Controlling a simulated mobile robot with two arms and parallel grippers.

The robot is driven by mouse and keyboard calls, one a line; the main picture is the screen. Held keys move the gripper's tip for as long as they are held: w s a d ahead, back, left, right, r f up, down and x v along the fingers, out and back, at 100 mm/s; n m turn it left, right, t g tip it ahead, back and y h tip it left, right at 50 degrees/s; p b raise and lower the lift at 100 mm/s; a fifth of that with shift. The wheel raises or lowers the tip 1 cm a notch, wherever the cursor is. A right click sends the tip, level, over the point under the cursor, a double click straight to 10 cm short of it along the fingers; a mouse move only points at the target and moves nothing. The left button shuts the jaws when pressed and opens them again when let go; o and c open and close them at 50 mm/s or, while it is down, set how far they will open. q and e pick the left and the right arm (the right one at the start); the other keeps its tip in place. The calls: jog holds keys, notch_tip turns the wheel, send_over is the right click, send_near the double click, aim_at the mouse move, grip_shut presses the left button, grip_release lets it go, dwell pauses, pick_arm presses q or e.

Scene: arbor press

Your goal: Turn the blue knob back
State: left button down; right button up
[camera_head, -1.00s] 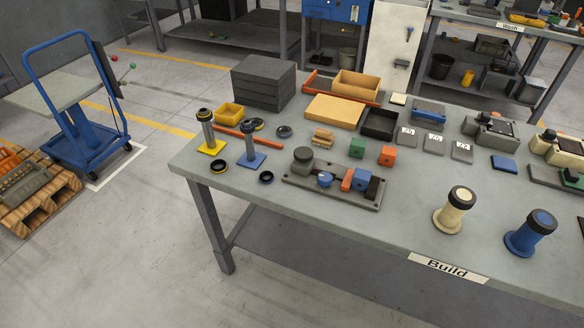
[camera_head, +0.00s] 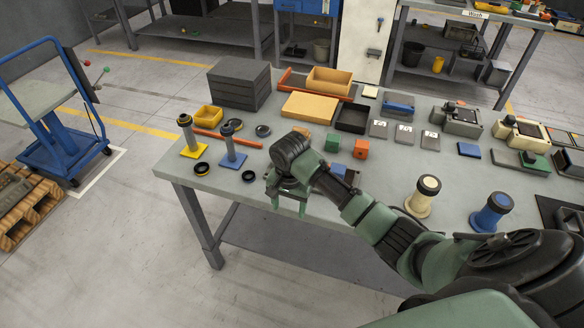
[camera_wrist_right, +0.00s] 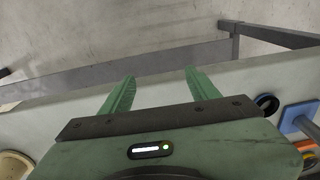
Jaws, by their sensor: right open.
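My right gripper (camera_head: 289,206) reaches in over the front left part of the bench, open, fingers pointing down near the front edge. In the right wrist view its green fingers (camera_wrist_right: 160,75) are apart with nothing between them. The gripper and wrist cover most of the grey fixture plate, including the small round blue knob seen on it earlier. A blue block (camera_head: 338,170) of that fixture shows just behind the arm. A larger blue post with a dark collar (camera_head: 491,213) stands upright at the right front. My left gripper is out of view.
A cream post (camera_head: 421,197) stands right of my forearm. Yellow-based (camera_head: 193,149) and blue-based (camera_head: 233,158) posts and several dark rings lie left of the gripper. Green (camera_head: 332,142) and orange (camera_head: 361,149) cubes sit behind it. Bare bench top (camera_head: 225,186) lies at the front left.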

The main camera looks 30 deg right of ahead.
jog(key=w+d+r+m, duration=0.2)
jog(key=d+r, duration=0.1)
jog(key=w+d+r+m, duration=0.6)
jog(key=d, duration=0.1)
jog(key=shift+w+r+g, duration=0.1)
jog(key=shift+r+g, duration=0.15)
jog(key=shift+g, duration=0.05)
jog(key=shift+f, duration=0.1)
notch_tip(320, 180, down, 7)
jog(key=shift+f+p, duration=0.2)
jog(key=shift+p, duration=0.25)
grip_shut()
